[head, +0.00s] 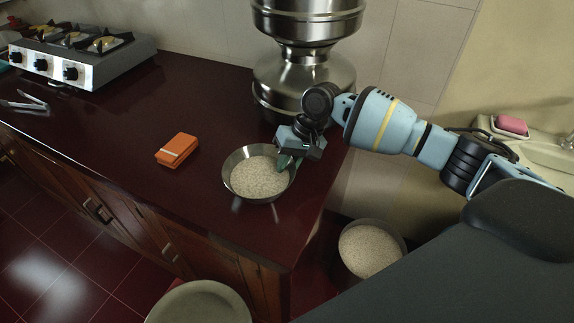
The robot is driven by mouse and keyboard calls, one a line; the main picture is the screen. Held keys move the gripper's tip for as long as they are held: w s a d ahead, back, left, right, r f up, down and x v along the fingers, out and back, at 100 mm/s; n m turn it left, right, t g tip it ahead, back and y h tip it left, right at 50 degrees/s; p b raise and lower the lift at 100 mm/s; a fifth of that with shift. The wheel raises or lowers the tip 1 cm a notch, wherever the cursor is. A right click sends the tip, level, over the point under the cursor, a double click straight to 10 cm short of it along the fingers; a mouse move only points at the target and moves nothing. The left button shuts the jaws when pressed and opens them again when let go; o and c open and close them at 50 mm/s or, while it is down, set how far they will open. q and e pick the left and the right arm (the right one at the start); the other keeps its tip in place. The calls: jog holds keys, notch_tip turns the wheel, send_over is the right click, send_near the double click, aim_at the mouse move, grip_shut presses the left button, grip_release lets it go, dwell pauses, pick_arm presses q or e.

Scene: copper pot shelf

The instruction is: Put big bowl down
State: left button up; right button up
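A wide steel bowl (231,182) full of pale grain is at the right part of the dark red counter (150,120), near its front edge. It looks level; I cannot tell whether its base touches the counter or is slightly above it. My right gripper (289,161) comes in from the right and is at the bowl's right rim, with a greenish fingertip over the inside. The fingers look closed on the rim, though the far finger is partly hidden. My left gripper is not in view.
A tall steel container (305,75) stands behind the bowl. An orange box (177,149) lies to the left. A gas stove (82,55) and tongs (24,103) are farther left. Another grain-filled bowl (371,249) is lower, beyond the counter's right end. The middle counter is clear.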

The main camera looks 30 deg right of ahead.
jog(key=shift+o, duration=0.2)
jog(key=v, duration=1.2)
jog(key=shift+p, duration=0.35)
jog(key=shift+r, duration=0.15)
